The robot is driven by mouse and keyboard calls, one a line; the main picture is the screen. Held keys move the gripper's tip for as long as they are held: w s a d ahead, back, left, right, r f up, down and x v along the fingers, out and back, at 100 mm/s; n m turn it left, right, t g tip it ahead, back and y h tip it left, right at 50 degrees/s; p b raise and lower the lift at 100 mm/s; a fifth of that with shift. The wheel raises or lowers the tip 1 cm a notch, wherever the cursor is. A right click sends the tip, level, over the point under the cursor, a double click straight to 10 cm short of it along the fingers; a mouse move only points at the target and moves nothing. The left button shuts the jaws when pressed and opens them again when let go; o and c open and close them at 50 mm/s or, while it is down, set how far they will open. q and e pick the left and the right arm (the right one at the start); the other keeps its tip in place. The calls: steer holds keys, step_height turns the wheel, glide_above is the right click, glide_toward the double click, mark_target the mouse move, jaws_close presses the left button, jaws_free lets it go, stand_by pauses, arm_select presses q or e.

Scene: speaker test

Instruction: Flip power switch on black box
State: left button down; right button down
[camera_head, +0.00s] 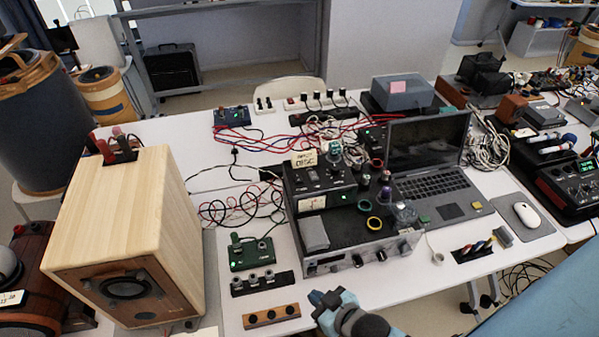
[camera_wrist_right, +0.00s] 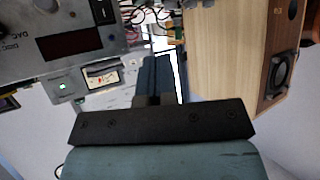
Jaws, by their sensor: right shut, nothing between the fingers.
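A black box (camera_head: 319,186) with a meter and a green light on its front stands on a wide black-topped unit with a silver front (camera_head: 340,263). In the right wrist view, which looks upside down, that silver front (camera_wrist_right: 30,62) shows a dark display and a black switch (camera_wrist_right: 103,12). The meter (camera_wrist_right: 103,75) and green light (camera_wrist_right: 62,86) show below. I cannot tell whether the switch is on or off. My right gripper (camera_head: 318,298) is shut and empty, in front of the unit near the table's front edge. Its fingers (camera_wrist_right: 158,75) also show in the wrist view. My left gripper is not seen.
A large wooden speaker (camera_head: 107,225) stands left, also seen in the wrist view (camera_wrist_right: 232,50). A small green board (camera_head: 250,254) and a wooden strip with black holes (camera_head: 271,316) lie beside the unit. A laptop (camera_head: 437,194) stands to the right. Cables run across the table.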

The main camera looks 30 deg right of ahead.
steer(key=w+a+r+n+t+y+b, duration=0.1)
steer(key=w+a+r+n+t+y, duration=0.1)
steer(key=w+r+n+y, duration=0.4)
steer(key=w+a+r+n+t+y+b, duration=0.1)
steer(key=w+a+r+n+t+y, duration=0.3)
steer(key=w+r, duration=0.65)
step_height(320, 180, up, 8)
steer(key=n+g+h+b, duration=0.2)
steer(key=g+h+b, duration=0.2)
steer(key=g+h, duration=0.95)
glide_above(298, 180)
steer(key=d, duration=0.4)
steer(key=g+y, duration=0.3)
steer(key=g, duration=0.1)
steer(key=shift+w, duration=0.15)
steer(key=shift+f+y, duration=0.1)
steer(key=shift+y, duration=0.15)
steer(key=p+x, duration=0.1)
steer(key=x, duration=0.8)
steer(key=d+p+x, duration=0.1)
steer(key=x, duration=0.3)
steer(key=shift+s+a+f+p, duration=0.15)
steer(key=shift+s+f+p, duration=0.15)
steer(key=shift+f, duration=0.25)
